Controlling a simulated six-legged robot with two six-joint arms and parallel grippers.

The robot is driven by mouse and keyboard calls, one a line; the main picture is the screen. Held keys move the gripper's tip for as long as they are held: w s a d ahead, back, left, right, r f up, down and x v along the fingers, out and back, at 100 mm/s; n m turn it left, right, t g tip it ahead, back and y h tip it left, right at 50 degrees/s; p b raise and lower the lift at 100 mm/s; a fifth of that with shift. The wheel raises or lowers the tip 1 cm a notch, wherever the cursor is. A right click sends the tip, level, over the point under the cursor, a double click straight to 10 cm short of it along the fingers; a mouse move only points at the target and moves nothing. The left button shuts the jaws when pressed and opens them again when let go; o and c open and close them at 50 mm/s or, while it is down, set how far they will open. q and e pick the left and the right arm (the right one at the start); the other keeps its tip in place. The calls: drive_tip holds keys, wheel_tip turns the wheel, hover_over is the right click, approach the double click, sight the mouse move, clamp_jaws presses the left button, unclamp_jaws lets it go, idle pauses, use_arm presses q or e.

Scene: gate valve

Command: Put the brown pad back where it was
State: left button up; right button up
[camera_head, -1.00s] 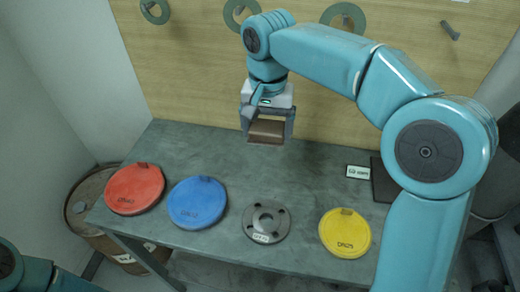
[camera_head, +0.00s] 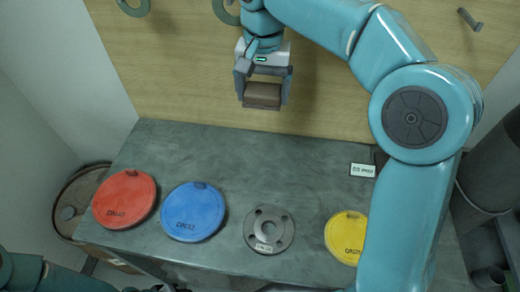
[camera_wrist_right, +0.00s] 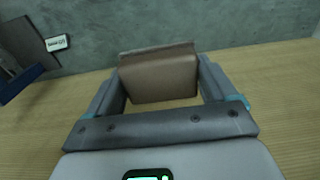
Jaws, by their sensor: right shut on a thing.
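The brown pad (camera_head: 262,95) is held between the fingers of my right gripper (camera_head: 262,92), raised above the back of the bench in front of the wooden board. In the right wrist view, the brown pad (camera_wrist_right: 158,76) fills the space between the two grey fingers of my right gripper (camera_wrist_right: 160,85). My right gripper is shut on it. A small white label (camera_head: 362,170) lies on the bench at the right, beside a dark plate mostly hidden by my right arm. My left gripper is not in view; only part of my left arm shows at the lower left corner.
On the grey bench (camera_head: 270,180) stand a red disc (camera_head: 125,199), a blue disc (camera_head: 193,211), a grey flange (camera_head: 269,229) and a yellow disc (camera_head: 344,236) partly behind my arm. The wooden board (camera_head: 180,70) rises behind. The bench's back middle is clear.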

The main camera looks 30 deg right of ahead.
drive_tip(key=b, duration=0.2)
hover_over(262, 156)
wheel_tip(262, 156, down, 15)
drive_tip(key=shift+r, duration=0.1)
wheel_tip(262, 156, down, 4)
drive_tip(key=shift+s+f, duration=0.1)
drive_tip(key=shift+f, duration=0.3)
drive_tip(key=shift+r, duration=0.1)
drive_tip(key=shift+f, duration=0.2)
drive_tip(key=o, duration=0.9)
